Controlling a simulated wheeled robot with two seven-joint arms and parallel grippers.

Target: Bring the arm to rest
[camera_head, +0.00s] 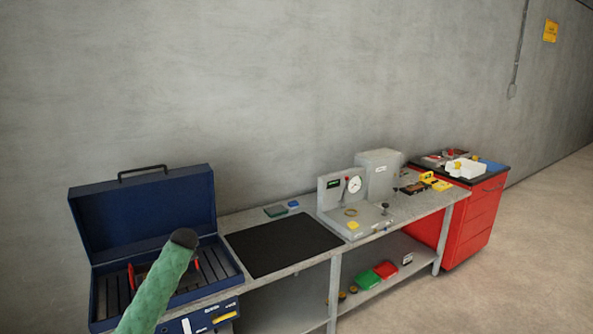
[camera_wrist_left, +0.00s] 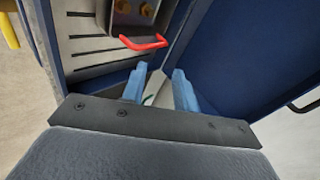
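A green, textured arm part (camera_head: 160,288) with a dark rounded end rises from the bottom of the head view, in front of an open blue case (camera_head: 140,207). I take it to be part of my left arm. In the left wrist view my left gripper (camera_wrist_left: 157,82) has its two blue fingers apart, pointing into the blue case (camera_wrist_left: 228,60). My right gripper is not in view.
A grey workbench (camera_head: 320,262) carries a black mat (camera_head: 283,243), a gauge stand (camera_head: 338,193) and small yellow and black items. Red and green boxes (camera_head: 386,269) are on its lower shelf. A red cabinet (camera_head: 474,222) stands at the right end. The floor at right is clear.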

